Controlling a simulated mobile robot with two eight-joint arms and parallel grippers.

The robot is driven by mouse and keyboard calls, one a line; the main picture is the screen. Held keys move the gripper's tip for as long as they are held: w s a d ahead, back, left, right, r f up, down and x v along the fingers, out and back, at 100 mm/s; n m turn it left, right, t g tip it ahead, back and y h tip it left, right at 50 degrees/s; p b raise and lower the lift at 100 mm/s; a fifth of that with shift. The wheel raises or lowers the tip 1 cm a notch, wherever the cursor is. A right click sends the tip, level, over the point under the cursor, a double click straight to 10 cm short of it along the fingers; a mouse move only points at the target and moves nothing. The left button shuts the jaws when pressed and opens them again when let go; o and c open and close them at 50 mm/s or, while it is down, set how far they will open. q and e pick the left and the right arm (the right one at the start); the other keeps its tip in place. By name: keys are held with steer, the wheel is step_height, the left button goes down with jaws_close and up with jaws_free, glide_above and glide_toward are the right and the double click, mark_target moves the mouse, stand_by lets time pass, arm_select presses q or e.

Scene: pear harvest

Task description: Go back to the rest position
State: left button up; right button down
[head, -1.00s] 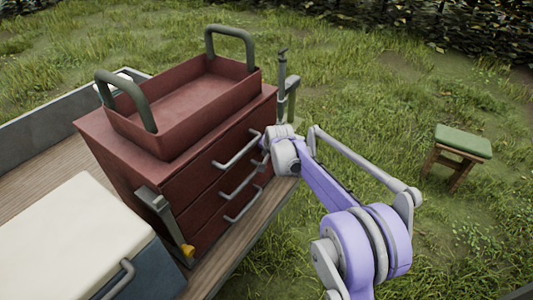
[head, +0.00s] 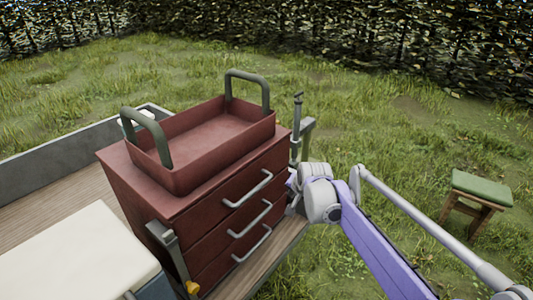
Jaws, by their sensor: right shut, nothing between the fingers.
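My right gripper (head: 292,184) is at the right front edge of the red drawer chest (head: 160,192), beside the drawer handles. It is shut and holds nothing. Its fingertips are small here and partly hidden by my wrist, so I cannot tell whether they touch the chest. My right arm reaches in from the lower right. My left gripper is not in view.
A red tray (head: 222,150) with two green handles sits on the chest. The chest stands on a wooden cart bed (head: 50,205). A white-lidded box (head: 75,255) is at lower left. A green-topped stool (head: 481,189) stands on open grass at right.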

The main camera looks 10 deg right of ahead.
arm_select(q)
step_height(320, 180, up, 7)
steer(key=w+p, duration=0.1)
steer(key=p, duration=0.5)
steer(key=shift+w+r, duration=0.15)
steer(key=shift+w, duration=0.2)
arm_select(e)
steer(key=s+a+f+n+g, duration=0.1)
steer(key=s+n, duration=0.7)
steer(key=s, duration=2.8)
steer(key=shift+a+f+n+g, duration=0.15)
steer(key=shift+a+n+g, duration=0.25)
steer(key=shift+a, duration=0.6)
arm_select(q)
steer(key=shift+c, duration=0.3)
